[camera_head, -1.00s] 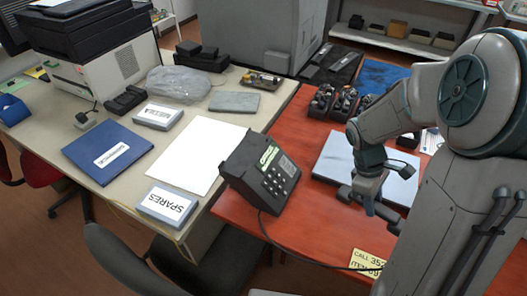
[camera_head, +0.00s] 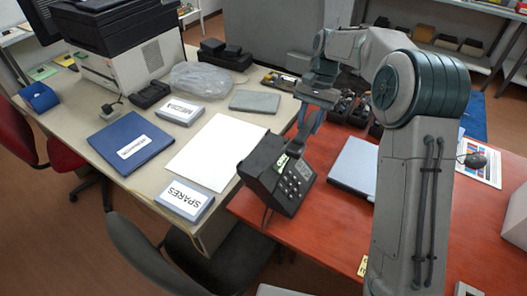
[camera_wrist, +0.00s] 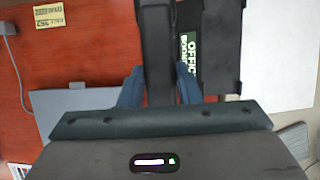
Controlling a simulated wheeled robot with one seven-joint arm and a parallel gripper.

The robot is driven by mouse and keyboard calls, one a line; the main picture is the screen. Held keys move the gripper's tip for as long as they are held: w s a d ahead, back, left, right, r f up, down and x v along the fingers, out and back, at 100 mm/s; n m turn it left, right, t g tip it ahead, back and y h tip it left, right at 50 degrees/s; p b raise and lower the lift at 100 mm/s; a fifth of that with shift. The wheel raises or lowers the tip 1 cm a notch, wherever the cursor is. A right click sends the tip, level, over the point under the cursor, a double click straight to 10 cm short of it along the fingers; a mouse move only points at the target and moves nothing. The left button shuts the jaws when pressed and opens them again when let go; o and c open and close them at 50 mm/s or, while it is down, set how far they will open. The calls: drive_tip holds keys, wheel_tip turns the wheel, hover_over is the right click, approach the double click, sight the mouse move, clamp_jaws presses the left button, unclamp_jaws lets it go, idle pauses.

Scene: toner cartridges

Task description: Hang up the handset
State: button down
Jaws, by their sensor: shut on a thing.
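The black desk phone (camera_head: 276,178) stands on the red desk's left edge, with its keypad and green label facing up. My gripper (camera_head: 306,128) is over the phone's back side in the head view. In the wrist view my gripper (camera_wrist: 160,88) is shut on the dark handset (camera_wrist: 157,45), which runs lengthwise between the two blue fingers. The phone base (camera_wrist: 222,50) with its green label lies just right of the handset there. The handset is hard to tell from the phone and fingers in the head view, and I cannot tell whether the two touch.
A grey-blue flat case (camera_head: 353,165) lies right of the phone. A white sheet (camera_head: 215,152), a SPARES box (camera_head: 184,199) and a blue folder (camera_head: 131,148) lie on the beige desk. Several dark cartridges (camera_head: 350,108) stand at the back of the red desk.

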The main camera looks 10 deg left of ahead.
drive_tip(key=shift+w+a+r, duration=0.1)
drive_tip(key=shift+a+r, duration=0.05)
drive_tip(key=shift+a, duration=0.35)
drive_tip(key=a+f+p, duration=0.1)
drive_tip(key=a+f, duration=0.1)
drive_tip(key=a, duration=0.1)
drive_tip(key=a+f, duration=0.2)
drive_tip(key=a, duration=0.2)
drive_tip(key=a+f+p, duration=0.1)
drive_tip(key=a+f, duration=0.1)
drive_tip(key=a, duration=0.2)
drive_tip(key=shift+w+a+f+p, duration=0.2)
drive_tip(key=shift+w+f+p, duration=0.1)
drive_tip(key=shift+f, duration=0.1)
drive_tip(key=shift+f+p, duration=0.5)
drive_tip(key=shift+f, duration=1.55)
drive_tip(key=c, duration=1.1)
unclamp_jaws()
drive_tip(key=shift+f, duration=0.15)
drive_tip(key=shift+o, duration=0.2)
